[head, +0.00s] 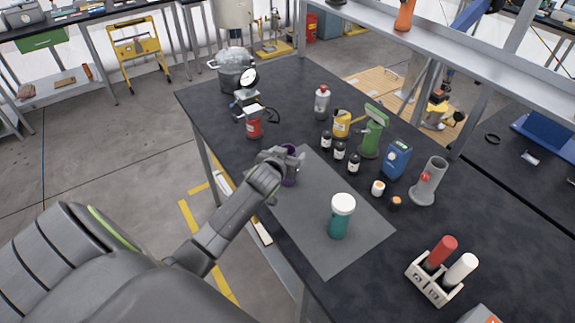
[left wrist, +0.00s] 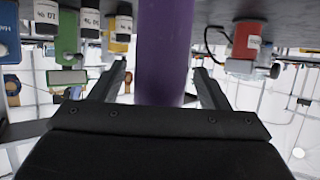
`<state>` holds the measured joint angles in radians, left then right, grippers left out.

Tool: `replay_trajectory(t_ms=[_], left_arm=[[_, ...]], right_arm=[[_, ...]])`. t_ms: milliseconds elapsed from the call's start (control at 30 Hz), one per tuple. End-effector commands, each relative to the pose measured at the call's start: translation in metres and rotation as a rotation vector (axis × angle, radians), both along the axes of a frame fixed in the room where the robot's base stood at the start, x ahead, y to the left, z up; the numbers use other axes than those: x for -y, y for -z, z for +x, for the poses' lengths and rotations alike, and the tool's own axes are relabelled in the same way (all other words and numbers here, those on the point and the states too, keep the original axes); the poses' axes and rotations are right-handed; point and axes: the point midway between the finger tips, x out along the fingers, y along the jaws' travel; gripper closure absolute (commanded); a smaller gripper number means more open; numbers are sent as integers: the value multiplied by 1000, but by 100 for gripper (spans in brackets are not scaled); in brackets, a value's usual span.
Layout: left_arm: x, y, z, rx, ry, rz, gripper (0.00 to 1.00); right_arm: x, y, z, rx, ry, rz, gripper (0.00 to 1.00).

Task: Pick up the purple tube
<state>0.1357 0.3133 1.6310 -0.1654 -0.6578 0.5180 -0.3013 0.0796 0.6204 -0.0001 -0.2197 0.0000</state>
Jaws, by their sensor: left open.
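The purple tube (head: 290,179) stands on the grey mat (head: 320,255) near its far left corner, mostly hidden behind my left gripper (head: 286,158) in the head view. In the left wrist view the purple tube (left wrist: 165,50) shows large and upright between the two fingers. The fingers are apart, one on each side of it, with a visible gap on both sides. The left gripper is open and holds nothing. My right gripper is not in view.
A teal tube with a white cap (head: 340,216) stands on the mat. A white rack (head: 433,280) holds a red and a white tube. Bottles, a green device (head: 373,132) and a blue box (head: 396,160) stand beyond the mat. A red canister (head: 253,124) stands at the left.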

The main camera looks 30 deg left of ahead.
Motion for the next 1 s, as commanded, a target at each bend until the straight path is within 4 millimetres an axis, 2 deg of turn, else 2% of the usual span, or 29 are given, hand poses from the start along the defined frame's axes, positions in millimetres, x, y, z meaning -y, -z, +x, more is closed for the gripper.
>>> replay_trajectory(t_ms=[200, 533, 900, 1000], left_arm=[[-4, 6, 17, 0, 0, 1, 31], [-5, 8, 19, 0, 0, 0, 31], [-5, 8, 19, 0, 0, 0, 79], [-5, 8, 19, 1, 0, 0, 82]], right_arm=[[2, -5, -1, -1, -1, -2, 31], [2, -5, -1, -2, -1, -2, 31], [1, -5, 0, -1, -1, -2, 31], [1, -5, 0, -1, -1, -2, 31]])
